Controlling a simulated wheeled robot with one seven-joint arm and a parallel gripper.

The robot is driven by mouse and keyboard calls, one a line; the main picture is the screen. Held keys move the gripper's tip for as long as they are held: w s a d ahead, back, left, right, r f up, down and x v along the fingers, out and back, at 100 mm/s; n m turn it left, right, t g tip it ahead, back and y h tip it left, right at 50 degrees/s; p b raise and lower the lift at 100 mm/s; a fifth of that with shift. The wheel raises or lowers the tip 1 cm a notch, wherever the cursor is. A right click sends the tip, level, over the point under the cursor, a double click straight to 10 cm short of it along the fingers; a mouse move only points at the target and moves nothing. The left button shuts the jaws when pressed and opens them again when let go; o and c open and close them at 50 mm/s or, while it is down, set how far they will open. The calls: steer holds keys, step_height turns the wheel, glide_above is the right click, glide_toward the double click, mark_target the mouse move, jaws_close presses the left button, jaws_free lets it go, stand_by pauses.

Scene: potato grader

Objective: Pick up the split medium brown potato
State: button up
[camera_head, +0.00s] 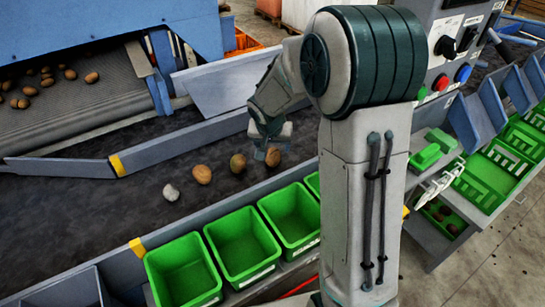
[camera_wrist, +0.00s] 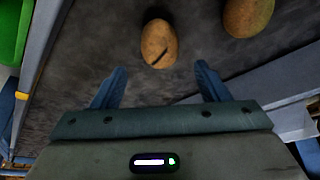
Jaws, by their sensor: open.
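The split brown potato (camera_wrist: 158,43) lies on the dark belt in the wrist view, with a dark slit across its lower right side. It sits just beyond my open, empty gripper (camera_wrist: 160,75), roughly centred between the fingertips and not held. In the head view my gripper (camera_head: 268,148) is low over the belt, beside and partly in front of a brown potato (camera_head: 273,157) that appears to be the same one; its slit cannot be made out there.
A greenish-brown potato (camera_head: 238,163), a brown potato (camera_head: 202,174) and a pale grey lump (camera_head: 171,192) lie left along the belt. The greenish one also shows in the wrist view (camera_wrist: 248,15). Green bins (camera_head: 242,245) line the near edge; a blue-grey rail (camera_head: 190,139) borders the far side.

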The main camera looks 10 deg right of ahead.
mark_target(273, 153)
steer(key=shift+s+x, duration=0.1)
steer(key=shift+x, duration=1.5)
steer(key=shift+s+x, duration=0.15)
steer(key=shift+x, duration=1.4)
steer(key=shift+a, duration=0.15)
steer(key=c, duration=1)
